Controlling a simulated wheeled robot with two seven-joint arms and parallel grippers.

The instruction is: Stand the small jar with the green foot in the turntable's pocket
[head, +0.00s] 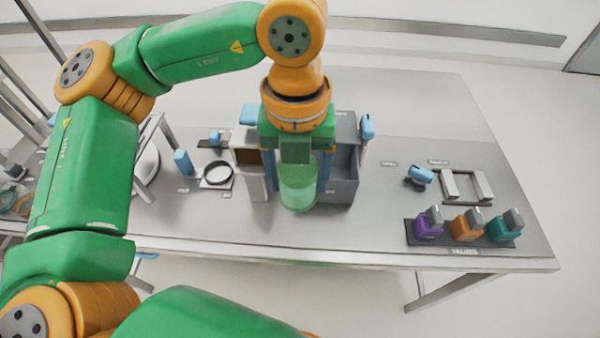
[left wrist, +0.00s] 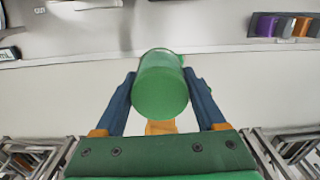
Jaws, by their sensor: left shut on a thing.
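My left gripper (head: 298,186) is shut on a translucent green jar (head: 299,194), one blue finger on each side of it. In the head view the jar appears upright, in front of the grey open-fronted bins. In the left wrist view the jar (left wrist: 160,92) sits between the fingers with a round green end towards the camera. I cannot tell whether that end is its foot. A dark ring on a pale square plate (head: 218,174) lies on the table left of the jar. I cannot identify the turntable or its pocket for sure. My right gripper is not in view.
The grey bin unit (head: 343,178) stands close behind and right of the jar. Purple (head: 429,226), orange (head: 466,226) and teal (head: 503,228) items stand in a dark rack at the table's right front. A side table with round items (head: 14,198) is at far left.

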